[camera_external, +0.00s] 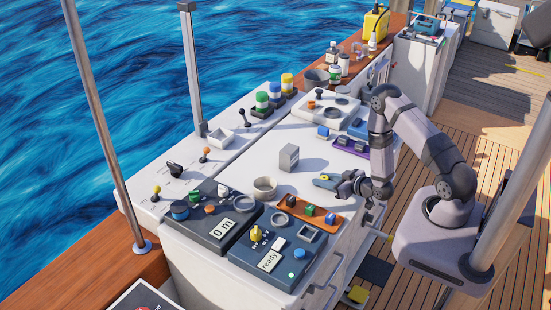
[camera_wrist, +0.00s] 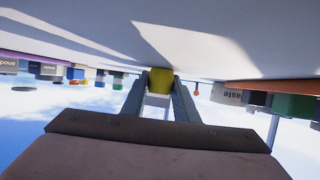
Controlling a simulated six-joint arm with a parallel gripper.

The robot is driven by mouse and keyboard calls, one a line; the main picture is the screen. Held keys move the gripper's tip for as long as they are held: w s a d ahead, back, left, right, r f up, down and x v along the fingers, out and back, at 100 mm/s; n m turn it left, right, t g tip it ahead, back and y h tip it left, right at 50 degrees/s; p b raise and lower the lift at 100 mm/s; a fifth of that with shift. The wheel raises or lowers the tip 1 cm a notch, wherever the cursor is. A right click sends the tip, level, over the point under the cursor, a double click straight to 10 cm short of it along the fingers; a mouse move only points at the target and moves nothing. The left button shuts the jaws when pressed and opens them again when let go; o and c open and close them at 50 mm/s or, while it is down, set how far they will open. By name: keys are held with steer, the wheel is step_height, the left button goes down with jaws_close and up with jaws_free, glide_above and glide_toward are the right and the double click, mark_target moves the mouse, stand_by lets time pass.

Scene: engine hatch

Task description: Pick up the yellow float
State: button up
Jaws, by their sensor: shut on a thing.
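The yellow float (camera_wrist: 160,79) sits between the two fingertips of my gripper (camera_wrist: 161,88) in the wrist view, where the scene appears upside down. My gripper is shut on it. In the outside view the fingers of my gripper (camera_external: 326,182) lie low over the white hatch top (camera_external: 330,160), pointing left. A small yellow patch of the float (camera_external: 323,177) shows between them. The float is at or just above the white surface; I cannot tell whether it touches. Most of the float's sides are hidden by the fingers.
An orange tray (camera_external: 308,212) with small coloured pieces lies in front, and a purple tray (camera_external: 349,147) behind. Dark panels with knobs fill the front. White surface around the block is free.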

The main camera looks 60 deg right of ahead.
mark_target(324, 178)
steer(key=shift+r, duration=0.1)
steer(key=shift+r+b, duration=0.8)
steer(key=shift+r, duration=4.05)
steer(key=shift+f, duration=0.1)
